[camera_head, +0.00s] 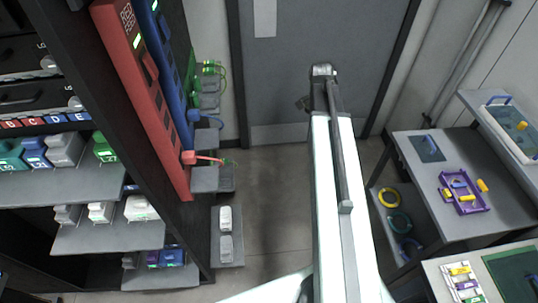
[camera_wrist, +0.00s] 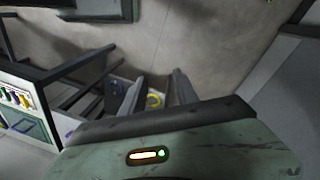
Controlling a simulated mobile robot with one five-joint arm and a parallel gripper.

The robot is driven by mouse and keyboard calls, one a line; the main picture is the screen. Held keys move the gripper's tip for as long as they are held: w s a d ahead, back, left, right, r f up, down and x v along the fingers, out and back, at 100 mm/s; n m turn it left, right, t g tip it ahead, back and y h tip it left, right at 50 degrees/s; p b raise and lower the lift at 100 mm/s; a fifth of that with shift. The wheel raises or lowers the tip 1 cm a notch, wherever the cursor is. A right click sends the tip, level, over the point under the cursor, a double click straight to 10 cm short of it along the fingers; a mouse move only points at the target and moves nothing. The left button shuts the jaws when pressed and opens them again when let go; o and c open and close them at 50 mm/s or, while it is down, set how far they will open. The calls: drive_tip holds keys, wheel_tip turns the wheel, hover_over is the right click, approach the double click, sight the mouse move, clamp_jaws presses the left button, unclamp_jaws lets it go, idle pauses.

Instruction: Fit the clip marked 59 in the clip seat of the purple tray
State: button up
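The purple tray (camera_head: 484,207) sits on the grey table at the right in the head view. Yellow pieces and a blue piece show in or on it. A separate yellow piece (camera_head: 482,185) lies by its right side. A white rack (camera_head: 468,292) at the lower right holds several yellow and purple pieces. No number 59 is readable, so I cannot tell which piece is that clip.
A dark rack (camera_head: 160,215) with shelves of small modules stands at the left, with red and blue upright units. Coloured coils (camera_head: 388,197) lie on a shelf below the grey table. A white bin (camera_head: 505,125) stands at the right. Floor (camera_head: 275,190) is clear before the grey door.

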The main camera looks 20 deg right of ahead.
drive_tip(key=s+a+n+t, duration=0.1)
drive_tip(key=a+n, duration=1.3)
drive_tip(key=a, duration=1.3)
drive_tip(key=shift+a+f+n+t+y, duration=0.2)
drive_tip(key=shift+n+t+y, duration=0.1)
drive_tip(key=shift+n+y, duration=0.1)
drive_tip(key=shift+s, duration=0.1)
drive_tip(key=shift+d, duration=0.15)
